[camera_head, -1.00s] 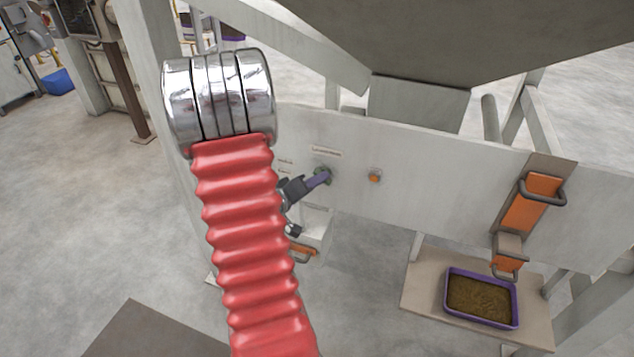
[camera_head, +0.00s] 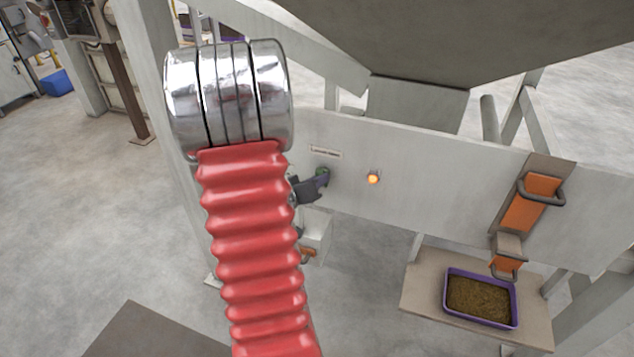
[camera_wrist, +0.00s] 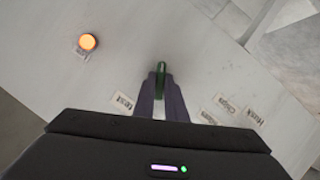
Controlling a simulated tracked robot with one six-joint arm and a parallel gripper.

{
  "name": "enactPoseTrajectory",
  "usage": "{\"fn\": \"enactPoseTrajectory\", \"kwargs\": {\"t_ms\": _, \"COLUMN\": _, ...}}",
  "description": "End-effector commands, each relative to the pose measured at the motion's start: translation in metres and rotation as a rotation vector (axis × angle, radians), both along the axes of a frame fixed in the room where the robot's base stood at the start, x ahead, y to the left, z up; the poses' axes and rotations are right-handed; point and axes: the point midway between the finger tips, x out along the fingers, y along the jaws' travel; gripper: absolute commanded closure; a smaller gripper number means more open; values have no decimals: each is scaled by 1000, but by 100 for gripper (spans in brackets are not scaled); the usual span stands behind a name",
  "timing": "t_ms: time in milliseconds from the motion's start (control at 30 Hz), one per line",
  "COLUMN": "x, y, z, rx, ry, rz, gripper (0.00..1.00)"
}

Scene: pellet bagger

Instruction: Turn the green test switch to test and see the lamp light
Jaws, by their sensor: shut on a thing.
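The green test switch (camera_wrist: 161,68) shows between my fingertips in the wrist view, on the pale panel. In the head view the switch (camera_head: 322,171) is mostly hidden behind my fingers. My gripper (camera_wrist: 161,82) is shut on the switch; it also shows in the head view (camera_head: 320,180), at the panel just right of my red arm. The lamp (camera_head: 373,179) on the panel right of the switch glows bright orange. It also glows in the wrist view (camera_wrist: 87,42), at the upper left.
Right on the panel is an orange slide with a handle (camera_head: 541,187). A purple tray of brown pellets (camera_head: 450,296) stands below. A sloping hopper (camera_head: 480,45) hangs above.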

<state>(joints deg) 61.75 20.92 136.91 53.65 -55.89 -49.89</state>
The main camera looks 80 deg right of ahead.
Motion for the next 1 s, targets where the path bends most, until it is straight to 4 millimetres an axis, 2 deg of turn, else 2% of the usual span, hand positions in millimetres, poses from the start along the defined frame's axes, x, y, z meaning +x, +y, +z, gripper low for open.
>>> {"fn": "enactPoseTrajectory", "kwargs": {"t_ms": 67, "x": 2, "y": -2, "z": 0, "rx": 0, "ry": -5, "rz": 4, "gripper": 100}}
{"fn": "enactPoseTrajectory", "kwargs": {"t_ms": 100, "x": 2, "y": -2, "z": 0, "rx": 0, "ry": -5, "rz": 4, "gripper": 88}}
{"fn": "enactPoseTrajectory", "kwargs": {"t_ms": 367, "x": 1, "y": -3, "z": 0, "rx": -1, "ry": -3, "rz": 1, "gripper": 70}}
{"fn": "enactPoseTrajectory", "kwargs": {"t_ms": 1000, "x": 0, "y": 2, "z": 5, "rx": -8, "ry": -2, "rz": -4, "gripper": 70}}
